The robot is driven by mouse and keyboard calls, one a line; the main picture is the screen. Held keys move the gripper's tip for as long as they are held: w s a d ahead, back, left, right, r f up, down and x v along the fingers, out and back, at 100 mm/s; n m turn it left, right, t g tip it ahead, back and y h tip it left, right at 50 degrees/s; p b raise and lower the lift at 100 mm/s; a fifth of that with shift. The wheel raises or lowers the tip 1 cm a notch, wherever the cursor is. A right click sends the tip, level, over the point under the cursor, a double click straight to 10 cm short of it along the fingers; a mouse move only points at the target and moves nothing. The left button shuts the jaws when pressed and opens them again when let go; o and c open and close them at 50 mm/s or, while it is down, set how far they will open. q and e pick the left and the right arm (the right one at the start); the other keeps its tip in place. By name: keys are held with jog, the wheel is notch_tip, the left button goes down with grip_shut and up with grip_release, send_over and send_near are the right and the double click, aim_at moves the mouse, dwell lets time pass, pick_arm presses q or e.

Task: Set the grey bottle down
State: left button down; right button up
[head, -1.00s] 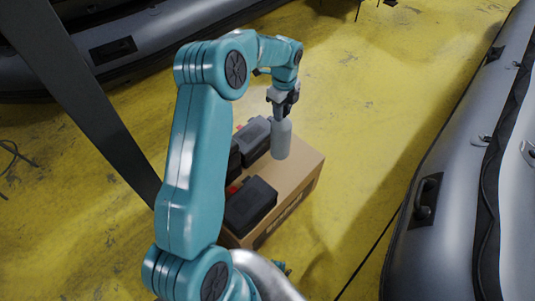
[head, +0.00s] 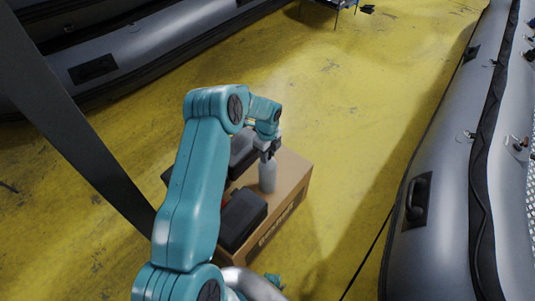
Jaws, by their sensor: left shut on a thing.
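The grey bottle (head: 267,177) is upright at the cardboard box (head: 292,190), over its top. My left gripper (head: 267,155) is shut on the bottle's upper part from above. The bottle's base appears at or very near the box top; I cannot tell whether it touches. My left arm hides the left part of the box. My right gripper cannot be made out; a small teal part shows low in the view.
A dark case (head: 243,218) lies on the near part of the box and another dark case (head: 243,152) on the far part. A grey inflatable boat (head: 440,170) lies at the right, another boat (head: 120,55) at the back left. Yellow floor (head: 345,110) between is clear.

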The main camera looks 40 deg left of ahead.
pick_arm(q)
jog(key=shift+f+b, duration=0.2)
jog(key=shift+b, duration=0.1)
jog(key=c, duration=0.8)
grip_release()
jog(key=shift+r, duration=0.1)
